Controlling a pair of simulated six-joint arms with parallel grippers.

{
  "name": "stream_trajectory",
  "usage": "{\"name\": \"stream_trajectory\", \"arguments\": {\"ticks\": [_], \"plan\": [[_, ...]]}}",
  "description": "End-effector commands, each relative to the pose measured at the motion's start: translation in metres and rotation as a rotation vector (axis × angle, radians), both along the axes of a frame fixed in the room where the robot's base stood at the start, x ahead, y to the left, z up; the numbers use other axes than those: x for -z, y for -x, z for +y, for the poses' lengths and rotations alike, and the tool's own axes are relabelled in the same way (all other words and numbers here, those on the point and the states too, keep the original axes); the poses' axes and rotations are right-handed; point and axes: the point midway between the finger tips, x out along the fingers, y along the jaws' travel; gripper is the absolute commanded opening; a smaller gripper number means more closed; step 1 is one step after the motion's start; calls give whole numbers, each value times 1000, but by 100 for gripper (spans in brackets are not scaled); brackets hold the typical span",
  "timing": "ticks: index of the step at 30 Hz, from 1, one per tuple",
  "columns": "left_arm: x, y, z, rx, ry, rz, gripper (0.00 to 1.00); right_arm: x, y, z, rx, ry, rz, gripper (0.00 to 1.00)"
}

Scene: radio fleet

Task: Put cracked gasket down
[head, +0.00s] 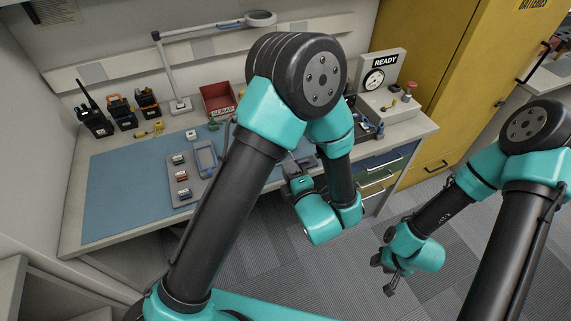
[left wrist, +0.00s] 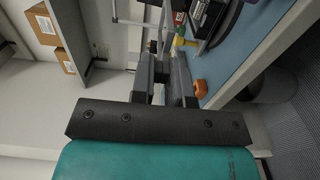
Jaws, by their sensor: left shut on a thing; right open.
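My left gripper (head: 292,168) is at the front edge of the bench, partly behind my own arm. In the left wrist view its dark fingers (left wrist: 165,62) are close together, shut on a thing. That thing, the cracked gasket by the task, is too small and hidden to make out in either view. A red bin labelled SCRAP (head: 217,101) stands at the back of the bench. The blue mat (head: 120,190) covers the bench's left part. My right gripper (head: 387,279) is open and empty above the floor, away from the bench.
Several radios (head: 122,112) stand at the back left. A tester marked READY (head: 384,80) stands at the right, beside a yellow cabinet (head: 425,80). The mat's left part is clear.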

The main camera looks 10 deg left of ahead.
Motion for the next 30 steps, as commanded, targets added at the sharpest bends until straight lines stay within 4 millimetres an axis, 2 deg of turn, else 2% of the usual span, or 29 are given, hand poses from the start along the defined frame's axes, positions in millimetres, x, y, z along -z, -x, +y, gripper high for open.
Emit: {"name": "stream_trajectory", "arguments": {"ticks": [5,10,23,30], "plan": [[-7,15,-11,3,-1,0,0,0,0,0,0,0,0,43],[-8,19,-13,0,0,0,0,0,0,0,0,0,0,43],[-8,17,-13,5,0,0,0,0,0,0,0,0,0,43],[2,-1,-18,98,-1,1,0,0,0,0,0,0,0,43]]}}
